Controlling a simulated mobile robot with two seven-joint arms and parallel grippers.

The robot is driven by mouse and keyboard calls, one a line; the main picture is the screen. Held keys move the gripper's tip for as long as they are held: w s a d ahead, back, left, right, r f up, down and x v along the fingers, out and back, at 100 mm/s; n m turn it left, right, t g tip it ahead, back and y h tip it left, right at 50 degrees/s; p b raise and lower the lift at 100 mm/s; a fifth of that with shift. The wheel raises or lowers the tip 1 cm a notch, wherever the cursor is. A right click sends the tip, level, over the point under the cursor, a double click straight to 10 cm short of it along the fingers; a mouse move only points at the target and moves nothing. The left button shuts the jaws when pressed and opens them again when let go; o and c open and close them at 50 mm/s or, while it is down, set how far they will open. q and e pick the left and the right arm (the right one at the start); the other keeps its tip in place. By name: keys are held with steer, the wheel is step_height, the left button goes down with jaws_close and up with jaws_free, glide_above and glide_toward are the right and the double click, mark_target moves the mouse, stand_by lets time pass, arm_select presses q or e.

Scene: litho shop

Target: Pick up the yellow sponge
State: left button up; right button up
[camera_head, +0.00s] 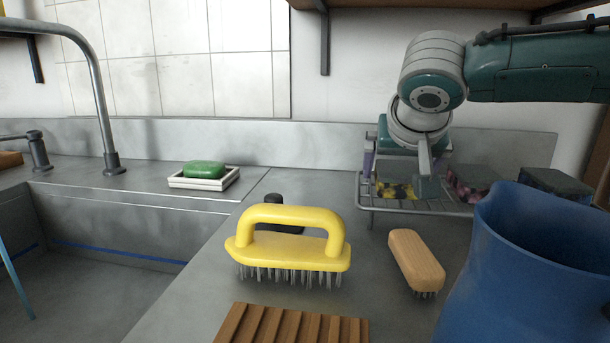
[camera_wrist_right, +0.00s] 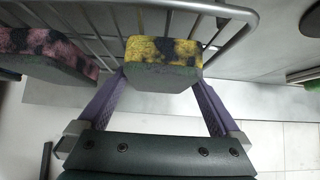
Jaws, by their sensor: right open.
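The yellow sponge (camera_head: 394,191), blotched with black, lies on the wire rack (camera_head: 420,207) at the back right of the counter. In the right wrist view the sponge (camera_wrist_right: 163,52) shows a yellow and black top and a grey-green side. My right gripper (camera_head: 402,172) is over the rack at the sponge. In the right wrist view its two purple fingers (camera_wrist_right: 160,88) are spread, one on each side of the sponge. I cannot tell whether they touch it. My left gripper is not in view.
A pink and black sponge (camera_wrist_right: 45,55) lies beside it, and a dark sponge (camera_head: 555,184) sits further right. A blue jug (camera_head: 535,260), a wooden brush (camera_head: 415,258) and a yellow wire brush (camera_head: 290,243) stand in front. The sink (camera_head: 90,240) is at left.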

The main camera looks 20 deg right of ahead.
steer(key=shift+c, duration=0.2)
steer(key=c, duration=1.1)
